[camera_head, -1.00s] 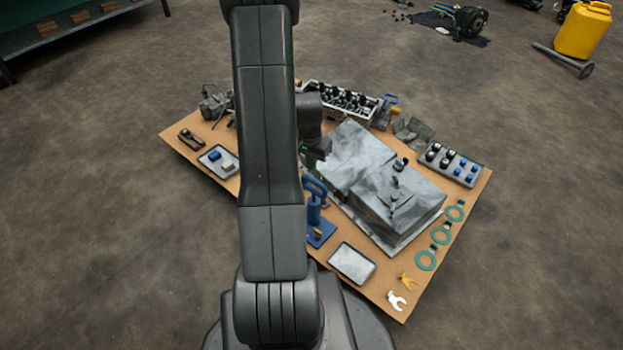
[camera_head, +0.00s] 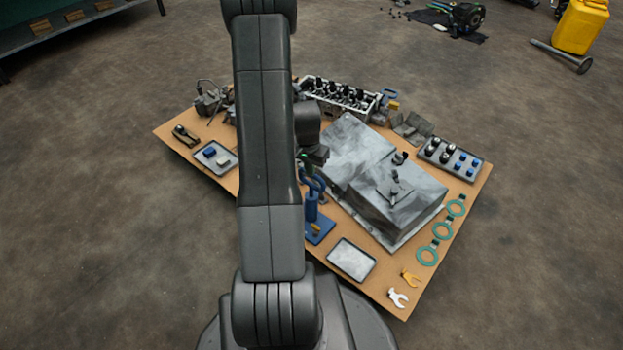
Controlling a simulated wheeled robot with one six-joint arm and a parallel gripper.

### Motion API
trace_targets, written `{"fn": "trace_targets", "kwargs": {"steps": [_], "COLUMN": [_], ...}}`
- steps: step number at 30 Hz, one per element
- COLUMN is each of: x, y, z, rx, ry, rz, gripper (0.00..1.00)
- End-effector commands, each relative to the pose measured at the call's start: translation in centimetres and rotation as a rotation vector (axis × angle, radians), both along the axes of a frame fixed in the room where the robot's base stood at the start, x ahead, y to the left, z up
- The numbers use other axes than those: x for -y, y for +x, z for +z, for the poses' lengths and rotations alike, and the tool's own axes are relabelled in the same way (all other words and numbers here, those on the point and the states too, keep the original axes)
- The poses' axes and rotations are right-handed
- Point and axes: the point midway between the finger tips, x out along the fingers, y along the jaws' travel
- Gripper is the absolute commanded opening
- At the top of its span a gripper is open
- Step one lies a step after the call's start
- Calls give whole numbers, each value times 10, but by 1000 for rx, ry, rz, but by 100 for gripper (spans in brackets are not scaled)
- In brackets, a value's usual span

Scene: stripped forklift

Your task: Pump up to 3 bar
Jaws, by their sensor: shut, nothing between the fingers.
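A blue hand pump (camera_head: 312,208) stands upright on a blue base plate on the brown board, just right of my arm. Its looped blue handle (camera_head: 316,181) is at the top. My gripper (camera_head: 312,160) is shut and empty, just above and behind the handle in the picture. I cannot tell whether it touches the handle. My arm hides part of the pump's left side. No gauge reading can be made out.
A grey draped block (camera_head: 393,189) stands right of the pump. An empty tray (camera_head: 351,260) lies in front of it. A tray with black and blue parts (camera_head: 449,158), green rings (camera_head: 442,231) and an engine head (camera_head: 337,98) also lie on the board (camera_head: 187,152).

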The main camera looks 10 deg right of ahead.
Motion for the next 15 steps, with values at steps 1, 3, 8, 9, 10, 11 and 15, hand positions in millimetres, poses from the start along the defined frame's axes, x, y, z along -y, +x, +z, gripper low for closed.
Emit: {"fn": "trace_targets", "kwargs": {"steps": [1, 3, 8, 9, 10, 11, 15], "x": [0, 0, 0, 0, 0, 0, 0], "y": [0, 0, 1, 1, 1, 1, 1], "z": [-4, -5, -4, -4, -4, -4, -10], "rx": [0, 0, 1, 1, 1, 1, 1], "ry": [0, 0, 0, 0, 0, 0, 0], "rz": [0, 0, 0, 0, 0, 0, 0], "gripper": [0, 0, 0, 0, 0, 0, 0]}}
